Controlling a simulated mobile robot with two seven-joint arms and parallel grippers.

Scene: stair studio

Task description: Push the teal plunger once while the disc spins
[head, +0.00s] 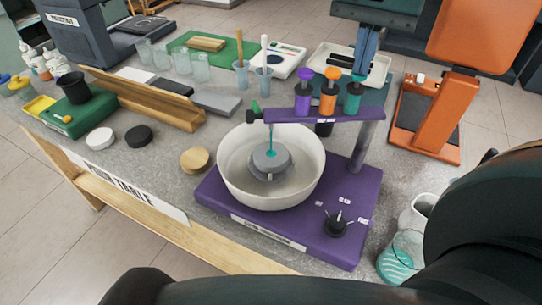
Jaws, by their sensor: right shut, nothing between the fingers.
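The teal plunger (353,97) stands at the right end of the row on the purple arm (322,117), beside an orange plunger (328,92) and a purple one (302,95). My right gripper (361,72) points down from the top, shut and empty, with its fingertips at the teal plunger's cap; I cannot tell whether they touch it. The grey disc (268,174) sits inside the white bowl (309,178), with a teal spot near its centre below the arm's tip. One frame does not show whether it spins. My left gripper is not in view.
The purple base (222,207) carries a black dial (336,226) at its front right. A teal-patterned jug (402,255) stands right of it. An orange stand (440,120) is further right. Wooden, white and black round pieces lie left of the bowl.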

